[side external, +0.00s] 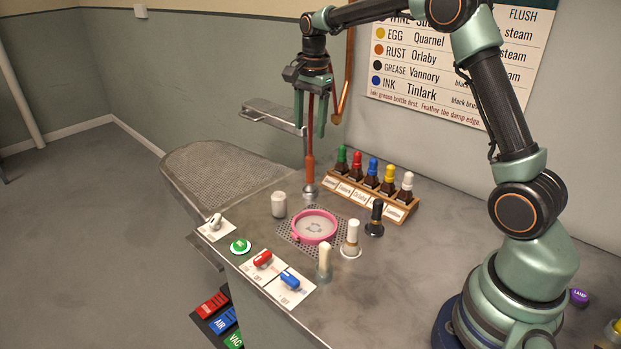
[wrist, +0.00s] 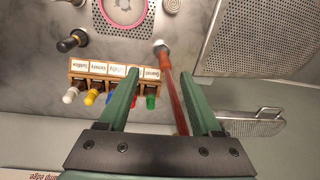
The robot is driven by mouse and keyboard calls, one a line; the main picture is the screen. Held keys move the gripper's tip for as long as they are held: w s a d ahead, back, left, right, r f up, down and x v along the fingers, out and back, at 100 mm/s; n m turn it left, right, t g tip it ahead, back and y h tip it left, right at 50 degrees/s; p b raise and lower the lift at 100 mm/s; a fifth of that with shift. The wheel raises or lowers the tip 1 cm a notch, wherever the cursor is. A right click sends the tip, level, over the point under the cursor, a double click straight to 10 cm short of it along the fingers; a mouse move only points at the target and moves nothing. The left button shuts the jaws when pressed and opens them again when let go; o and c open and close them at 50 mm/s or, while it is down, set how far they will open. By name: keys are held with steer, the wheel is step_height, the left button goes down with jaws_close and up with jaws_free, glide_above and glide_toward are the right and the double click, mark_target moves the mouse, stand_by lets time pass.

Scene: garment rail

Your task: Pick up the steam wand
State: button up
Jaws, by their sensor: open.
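The steam wand (side external: 309,165) is a slim upright orange-brown rod with its lower end at a metal fitting on the counter. In the wrist view the wand (wrist: 171,82) runs between my two green fingers, closer to the right one. My gripper (side external: 310,128) points down around the wand's upper part, its fingers apart on either side. It also shows in the wrist view (wrist: 160,78), open, with a gap to the left finger. I cannot tell whether the right finger touches the wand.
A rack of bottles with coloured caps (side external: 367,188) stands right of the wand's foot. A pink hoop (side external: 314,226) lies on a perforated plate in front. A metal shelf (side external: 273,115) is close left of my gripper, above the mesh board (side external: 215,172). A copper pipe (side external: 347,80) runs behind.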

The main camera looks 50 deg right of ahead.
mark_target(310, 176)
steer(key=f+m, duration=0.1)
steer(key=w+d+f+m, duration=0.1)
steer(key=f, duration=0.1)
steer(key=w+d+f+m, duration=0.1)
steer(key=shift+d+f+g, duration=0.2)
steer(key=shift+f+g, duration=0.1)
steer(key=shift+g, duration=0.1)
steer(key=shift+w+d+f, duration=0.15)
steer(key=shift+d+f, duration=0.05)
steer(key=shift+f, duration=0.4)
step_height(310, 176, down, 12)
steer(key=shift+w+r, duration=0.15)
steer(key=shift+r, duration=0.05)
jaws_close()
